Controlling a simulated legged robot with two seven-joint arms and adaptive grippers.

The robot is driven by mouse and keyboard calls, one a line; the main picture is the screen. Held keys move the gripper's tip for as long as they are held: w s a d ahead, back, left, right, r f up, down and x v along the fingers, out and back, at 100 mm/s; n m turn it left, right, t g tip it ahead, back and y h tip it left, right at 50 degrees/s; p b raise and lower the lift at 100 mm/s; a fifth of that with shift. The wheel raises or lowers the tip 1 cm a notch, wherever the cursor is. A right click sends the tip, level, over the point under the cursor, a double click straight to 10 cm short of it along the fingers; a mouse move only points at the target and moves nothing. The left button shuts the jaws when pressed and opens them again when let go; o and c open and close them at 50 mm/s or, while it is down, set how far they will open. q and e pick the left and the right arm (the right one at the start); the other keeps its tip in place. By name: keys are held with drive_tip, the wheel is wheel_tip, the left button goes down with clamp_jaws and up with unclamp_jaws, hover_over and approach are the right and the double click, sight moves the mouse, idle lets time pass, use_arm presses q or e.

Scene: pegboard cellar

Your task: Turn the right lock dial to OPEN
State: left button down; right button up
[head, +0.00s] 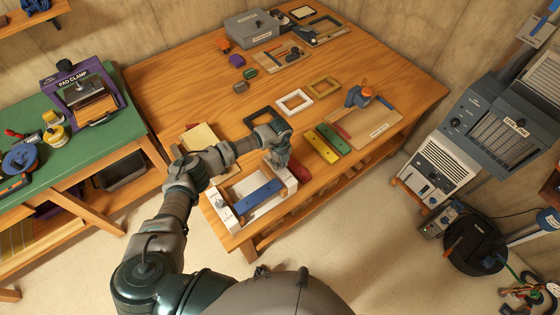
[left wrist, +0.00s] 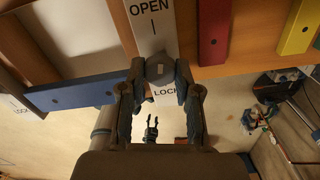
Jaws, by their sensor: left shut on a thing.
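The right lock dial (left wrist: 160,70) is a grey knob on a white plate (left wrist: 147,35), with OPEN printed above it and LOCK below in the left wrist view. My left gripper (head: 277,160) is shut on this dial, with a finger on each side of it (left wrist: 160,82). The fingers hide the dial's sides, and I cannot tell which word it points to. The left lock dial (head: 221,203) sits on the other white plate. A blue bar (head: 259,194) lies between the plates. My right gripper (left wrist: 151,129) appears small and dark below, its two fingers apart, touching nothing I can see.
Red (head: 299,166), yellow (head: 321,147) and green (head: 333,138) bars lie right of the lock frame. The table's (head: 190,90) back left is mostly clear. A green bench (head: 85,142) stands at the left.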

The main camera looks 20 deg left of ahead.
sight(280, 163)
use_arm(q)
drive_tip(key=shift+w+r+n+p, duration=0.15)
drive_tip(key=shift+n+p, duration=0.15)
drive_tip(key=shift+n, duration=0.3)
drive_tip(key=shift+w+r+n+p, duration=0.1)
drive_tip(key=shift+n+p, duration=0.15)
drive_tip(key=shift+n, duration=0.35)
drive_tip(key=shift+a, duration=0.1)
drive_tip(key=c, duration=0.9)
unclamp_jaws()
drive_tip(key=shift+o, duration=0.4)
drive_tip(key=shift+f, duration=0.2)
drive_tip(key=shift+s, duration=0.1)
drive_tip(key=shift+r, duration=0.35)
wheel_tip(280, 163, up, 11)
